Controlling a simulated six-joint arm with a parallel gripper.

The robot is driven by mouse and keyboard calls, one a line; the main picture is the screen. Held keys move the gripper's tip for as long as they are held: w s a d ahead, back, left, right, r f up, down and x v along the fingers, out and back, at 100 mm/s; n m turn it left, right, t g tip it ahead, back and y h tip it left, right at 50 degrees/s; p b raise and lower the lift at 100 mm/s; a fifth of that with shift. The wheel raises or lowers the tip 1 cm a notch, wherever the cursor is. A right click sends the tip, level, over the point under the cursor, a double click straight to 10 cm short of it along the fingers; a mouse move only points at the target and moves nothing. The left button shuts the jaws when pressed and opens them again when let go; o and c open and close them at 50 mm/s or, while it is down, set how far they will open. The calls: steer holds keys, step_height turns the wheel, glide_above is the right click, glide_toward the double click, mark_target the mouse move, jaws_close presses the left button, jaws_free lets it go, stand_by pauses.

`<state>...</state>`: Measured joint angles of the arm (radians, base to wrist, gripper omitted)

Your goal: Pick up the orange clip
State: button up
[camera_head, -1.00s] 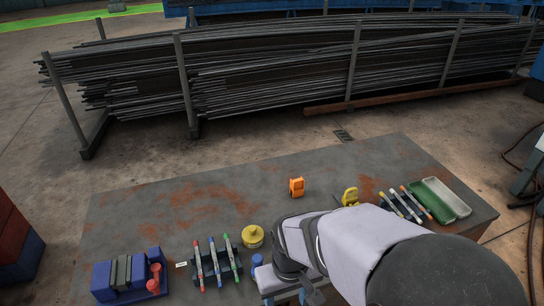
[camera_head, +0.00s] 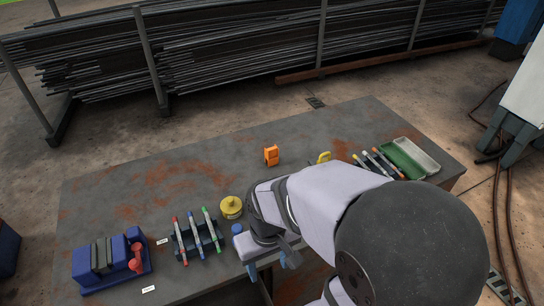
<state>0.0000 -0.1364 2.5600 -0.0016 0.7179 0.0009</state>
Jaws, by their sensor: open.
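The orange clip (camera_head: 271,155) stands upright on the grey, rust-stained table (camera_head: 150,195), near its far edge and a little right of the middle. It is in full view. My gripper (camera_head: 245,250) is at the table's front edge, nearer to me than the clip and slightly left of it. Its blue-tipped fingers are apart, with nothing seen between them. It is well away from the clip. My arm reaches in from the lower right and covers part of the table.
A yellow round pot (camera_head: 231,207) stands close to my gripper. A pen rack (camera_head: 197,240) and a blue block holder (camera_head: 110,262) are to the left. A yellow clip (camera_head: 323,157), several pens and a green-and-white case (camera_head: 410,157) are at right. Clear table surrounds the orange clip.

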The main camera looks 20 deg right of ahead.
steer(key=shift+o, duration=0.4)
steer(key=t+b, duration=0.6)
steer(key=t, duration=0.7)
glide_toward(273, 153)
steer(key=x, duration=0.2)
steer(key=shift+w+a+f, duration=0.15)
steer(key=shift+w+f, duration=0.1)
steer(key=shift+f, duration=0.1)
steer(key=shift+w+d+f+n+y, duration=0.15)
steer(key=shift+w+d+n+y, duration=0.15)
steer(key=shift+w+y, duration=0.1)
steer(key=shift+p+x, duration=0.65)
steer(key=shift+x, duration=0.8)
steer(key=shift+r+p+x, duration=0.15)
steer(key=shift+p+x, duration=0.2)
steer(key=shift+x, duration=0.7)
steer(key=shift+r+p+x, duration=0.1)
steer(key=shift+p+x, duration=0.25)
steer(key=shift+x, duration=0.75)
steer(key=shift+w, duration=0.1)
steer(key=c, duration=1.1)
